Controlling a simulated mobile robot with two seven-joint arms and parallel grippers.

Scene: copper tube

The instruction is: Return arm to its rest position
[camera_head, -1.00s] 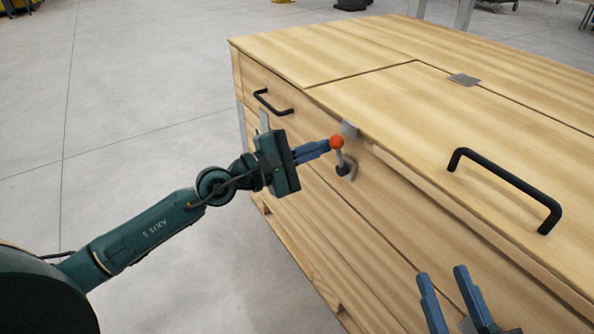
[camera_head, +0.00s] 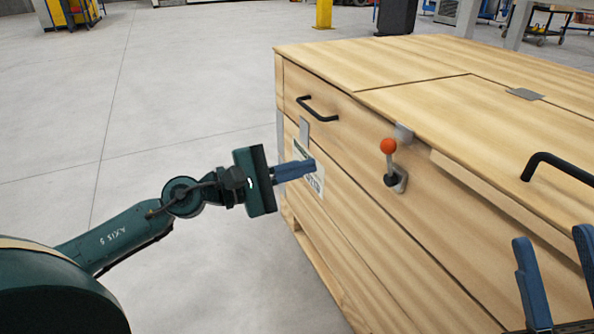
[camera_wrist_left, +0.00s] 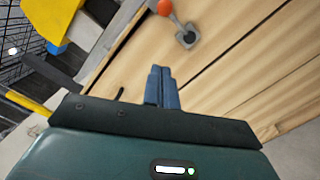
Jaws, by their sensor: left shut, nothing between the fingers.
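My left gripper (camera_head: 312,166) is shut and empty in the head view, in front of the wooden crate's front face. It is to the left of the red-knobbed lever (camera_head: 389,160) and apart from it. In the left wrist view, the blue fingers of my left gripper (camera_wrist_left: 161,72) are together with nothing between them, and the lever (camera_wrist_left: 186,36) is beyond them, to the upper right. My right gripper (camera_head: 550,245) shows at the lower right of the head view, its two blue fingers spread apart and empty.
The wooden crate (camera_head: 440,240) fills the right side. It has a black handle on its front (camera_head: 318,108) and another on its lid (camera_head: 570,170). A label (camera_head: 318,183) is on the front face behind my left fingers. Grey floor (camera_head: 170,110) lies clear at the left.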

